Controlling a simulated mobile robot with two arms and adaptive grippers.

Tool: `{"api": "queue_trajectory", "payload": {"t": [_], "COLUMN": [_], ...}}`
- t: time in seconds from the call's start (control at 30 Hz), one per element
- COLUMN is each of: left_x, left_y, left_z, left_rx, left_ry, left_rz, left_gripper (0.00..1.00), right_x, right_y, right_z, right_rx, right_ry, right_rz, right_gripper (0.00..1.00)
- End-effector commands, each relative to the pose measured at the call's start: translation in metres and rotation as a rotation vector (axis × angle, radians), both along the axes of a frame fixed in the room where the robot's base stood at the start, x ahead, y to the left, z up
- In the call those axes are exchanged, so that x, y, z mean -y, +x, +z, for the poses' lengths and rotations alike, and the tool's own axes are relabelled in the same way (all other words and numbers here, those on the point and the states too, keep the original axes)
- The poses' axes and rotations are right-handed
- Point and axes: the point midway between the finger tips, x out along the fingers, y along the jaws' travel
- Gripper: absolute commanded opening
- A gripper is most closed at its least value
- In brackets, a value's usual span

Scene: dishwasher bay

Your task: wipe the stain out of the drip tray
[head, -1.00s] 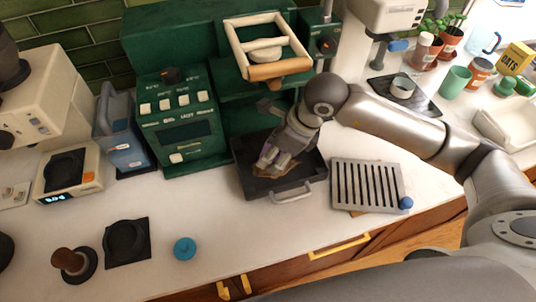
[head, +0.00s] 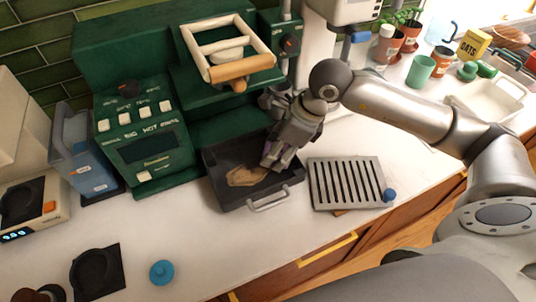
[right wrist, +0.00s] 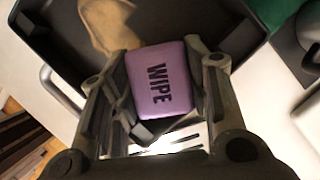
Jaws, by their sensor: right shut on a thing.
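The dark drip tray (head: 226,200) with a silver front handle sits below the green machine. A tan-brown stain (head: 246,176) lies on its floor, left of the middle; it also shows at the top of the right wrist view (right wrist: 108,25). My right gripper (head: 271,162) is over the right part of the tray, right of the stain. It is shut on a purple block marked WIPE (right wrist: 160,80), mostly hidden by the fingers in the head view. I cannot tell whether the block touches the tray floor. My left gripper is out of view.
A slotted metal grate (head: 350,204) with a blue knob lies right of the tray. The green machine (head: 150,150) stands behind, with a wood-handled frame (head: 240,73) above. A blue disc (head: 162,272) lies on the front counter. Counter between disc and tray is clear.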

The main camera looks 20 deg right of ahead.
Motion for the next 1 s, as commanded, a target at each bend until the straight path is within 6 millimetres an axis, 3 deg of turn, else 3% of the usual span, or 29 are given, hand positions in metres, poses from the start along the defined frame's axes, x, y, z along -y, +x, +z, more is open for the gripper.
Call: {"api": "queue_trajectory", "payload": {"t": [0.33,0.7,1.0], "left_x": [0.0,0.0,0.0], "left_y": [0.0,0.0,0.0], "left_z": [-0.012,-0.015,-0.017], "left_rx": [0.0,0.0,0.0], "left_ry": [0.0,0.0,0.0], "left_rz": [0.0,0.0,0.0], "left_gripper": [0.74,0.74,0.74], "right_x": [0.002,-0.03,-0.041], "right_y": [0.0,0.0,0.0], "right_z": [-0.004,-0.003,-0.003], "right_rx": [0.001,0.001,0.0], "right_ry": [-0.001,0.002,0.001], "right_rz": [0.001,0.004,0.002], "right_gripper": [0.2,0.2,0.2]}}
